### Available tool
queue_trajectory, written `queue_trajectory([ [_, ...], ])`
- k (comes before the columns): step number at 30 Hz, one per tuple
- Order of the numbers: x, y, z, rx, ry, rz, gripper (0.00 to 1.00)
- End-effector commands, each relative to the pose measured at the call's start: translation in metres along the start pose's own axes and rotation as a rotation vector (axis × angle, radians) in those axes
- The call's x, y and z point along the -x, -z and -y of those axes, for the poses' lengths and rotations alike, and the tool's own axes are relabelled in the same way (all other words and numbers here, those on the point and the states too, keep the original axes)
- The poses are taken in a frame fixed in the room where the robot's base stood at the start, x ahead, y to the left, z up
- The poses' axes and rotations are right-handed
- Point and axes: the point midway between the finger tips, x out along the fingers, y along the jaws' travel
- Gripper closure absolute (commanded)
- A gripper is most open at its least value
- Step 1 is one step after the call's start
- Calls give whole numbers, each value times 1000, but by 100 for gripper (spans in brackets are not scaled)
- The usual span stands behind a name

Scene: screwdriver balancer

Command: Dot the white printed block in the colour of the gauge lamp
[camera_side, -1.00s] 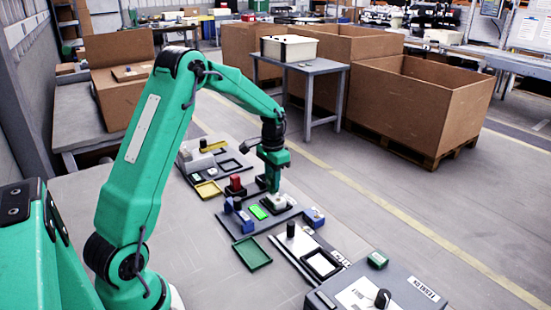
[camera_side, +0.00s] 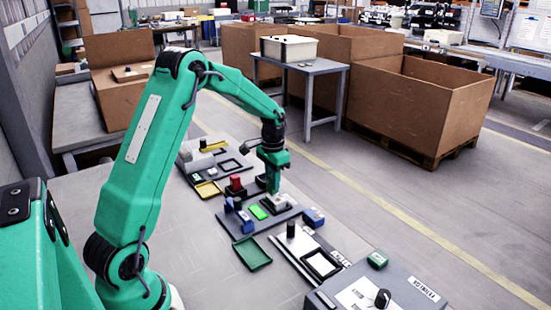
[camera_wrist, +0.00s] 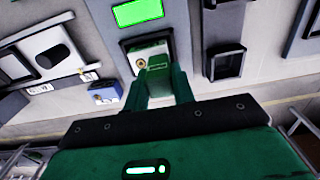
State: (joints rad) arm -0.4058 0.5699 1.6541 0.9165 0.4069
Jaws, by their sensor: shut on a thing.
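The green gauge lamp (camera_side: 258,212) is lit on the dark board; it also shows in the wrist view (camera_wrist: 137,12). The white printed block (camera_wrist: 140,60) sits in a dark square frame just beyond my fingertips, with a small brownish round mark on its face. In the side view the block (camera_side: 279,202) shows beside my fingertips. My gripper (camera_side: 271,187) points down over it and is shut on a green block-shaped thing (camera_wrist: 159,72). Whether that thing touches the white block cannot be told. My fingers and the green thing hide part of the block.
A red block (camera_side: 235,183) and a blue block (camera_side: 246,222) stand near the lamp. A green tray (camera_side: 252,254) is in front, a yellow tray (camera_side: 208,190) behind. A grey box with a knob (camera_side: 382,298) stands at the lower right.

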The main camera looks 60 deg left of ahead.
Motion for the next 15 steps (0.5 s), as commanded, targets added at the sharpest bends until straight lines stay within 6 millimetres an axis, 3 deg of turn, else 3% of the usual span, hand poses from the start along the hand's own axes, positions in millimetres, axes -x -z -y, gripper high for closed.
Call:
queue_trajectory([
  [7,1,0,0,0,-1,2,98],
  [15,15,0,0,0,0,-1,98],
])
